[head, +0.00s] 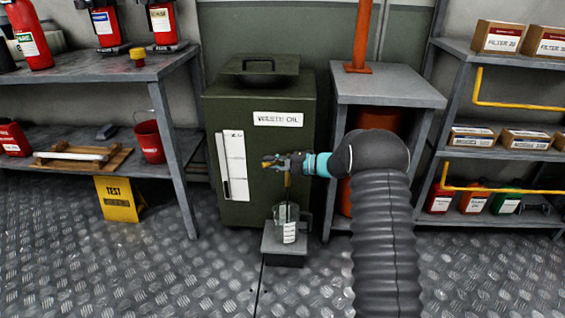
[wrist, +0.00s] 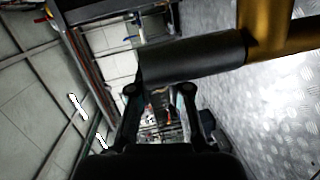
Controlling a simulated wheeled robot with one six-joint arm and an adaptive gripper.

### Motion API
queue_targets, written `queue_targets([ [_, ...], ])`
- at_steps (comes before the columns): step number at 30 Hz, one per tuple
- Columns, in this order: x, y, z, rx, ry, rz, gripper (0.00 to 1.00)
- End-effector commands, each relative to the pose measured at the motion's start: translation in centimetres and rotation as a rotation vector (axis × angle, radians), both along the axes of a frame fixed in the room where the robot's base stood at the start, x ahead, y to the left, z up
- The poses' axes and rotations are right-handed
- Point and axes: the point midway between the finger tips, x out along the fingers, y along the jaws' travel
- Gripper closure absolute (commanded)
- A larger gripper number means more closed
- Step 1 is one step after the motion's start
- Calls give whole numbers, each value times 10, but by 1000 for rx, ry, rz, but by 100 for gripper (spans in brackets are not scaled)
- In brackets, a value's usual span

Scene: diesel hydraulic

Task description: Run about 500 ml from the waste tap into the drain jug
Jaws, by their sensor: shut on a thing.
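The dark green waste oil tank (head: 265,195) stands at the centre of the head view. My gripper (head: 279,161) is at its front, at the tap. In the wrist view my gripper (wrist: 160,90) is shut on the tap's black handle (wrist: 195,58), a cylinder joined to brass-coloured pipework (wrist: 265,28). In the head view a thin amber-brown vertical piece (head: 288,182) shows below the gripper; I cannot tell whether it is spout or running oil. The clear drain jug (head: 281,214) stands upright below it, with a white scale label. Its fill level is too small to read.
The jug stands on a grey block (head: 283,247) on the metal floor. A grey stand (head: 388,92) is right of the tank, and shelving with boxes (head: 497,37) is farther right. A bench (head: 95,69) and yellow test sign (head: 119,199) are left. The front floor is clear.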

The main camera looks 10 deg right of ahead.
Motion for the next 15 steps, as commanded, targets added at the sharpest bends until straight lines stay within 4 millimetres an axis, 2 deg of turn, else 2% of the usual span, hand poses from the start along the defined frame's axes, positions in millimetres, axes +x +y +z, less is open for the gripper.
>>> queue_targets([
  [10, -1, 2, -1, -1, 1, 4, 100],
  [11, -1, 2, -1, -1, 1, 4, 75],
  [12, -1, 2, -1, -1, 1, 4, 65],
  [13, -1, 2, -1, -1, 1, 4, 58],
  [15, 0, 1, -1, 0, 1, 3, 57],
])
